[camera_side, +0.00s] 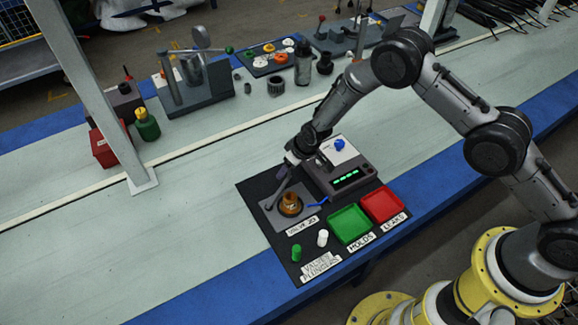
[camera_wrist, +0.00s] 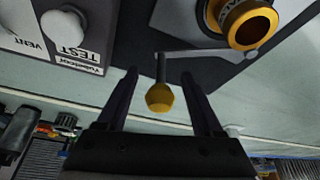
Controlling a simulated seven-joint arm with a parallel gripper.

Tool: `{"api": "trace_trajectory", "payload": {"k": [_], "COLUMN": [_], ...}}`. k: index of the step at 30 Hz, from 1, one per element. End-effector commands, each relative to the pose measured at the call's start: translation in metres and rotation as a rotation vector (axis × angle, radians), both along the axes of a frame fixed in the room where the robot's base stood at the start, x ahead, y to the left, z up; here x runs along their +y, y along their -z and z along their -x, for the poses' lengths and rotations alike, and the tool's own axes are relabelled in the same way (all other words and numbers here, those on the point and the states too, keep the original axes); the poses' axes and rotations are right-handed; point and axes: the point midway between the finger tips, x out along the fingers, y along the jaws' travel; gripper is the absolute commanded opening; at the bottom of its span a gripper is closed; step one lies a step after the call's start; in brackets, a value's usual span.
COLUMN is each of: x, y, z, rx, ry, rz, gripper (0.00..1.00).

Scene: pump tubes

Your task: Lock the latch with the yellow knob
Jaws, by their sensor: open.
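The yellow knob (camera_wrist: 160,98) shows in the wrist view at the end of a short dark stem. A grey latch bar (camera_wrist: 205,54) runs from the stem to the right, towards the yellow-orange valve ring (camera_wrist: 232,30). My gripper (camera_wrist: 158,76) is open, with one finger on each side of the knob and stem. Gaps show on both sides, and I cannot tell the depth between fingers and knob. In the side view my gripper (camera_side: 289,158) is behind the brass valve (camera_side: 290,203); the knob is not distinguishable there.
A grey test box (camera_side: 345,178) with a green display stands right of the valve. In the wrist view its white knob (camera_wrist: 62,32) is at upper left, by the TEST label. A green tray (camera_side: 368,236) and red tray (camera_side: 398,214) lie in front.

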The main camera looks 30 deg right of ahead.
Motion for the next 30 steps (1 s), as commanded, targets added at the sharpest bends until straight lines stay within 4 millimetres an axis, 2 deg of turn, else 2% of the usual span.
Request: {"api": "trace_trajectory", "payload": {"k": [5, 8, 21, 30], "x": [0.000, -0.001, -0.012, -0.016], "y": [-0.005, -0.016, -0.091, -0.123], "z": [0.002, 0.005, 0.035, 0.049], "rx": [0.000, -0.002, -0.003, 0.000], "ry": [-0.001, -0.001, 0.000, 0.000], "rz": [0.000, 0.000, -0.001, 0.000], "gripper": [0.68, 0.68, 0.68, 0.68]}}
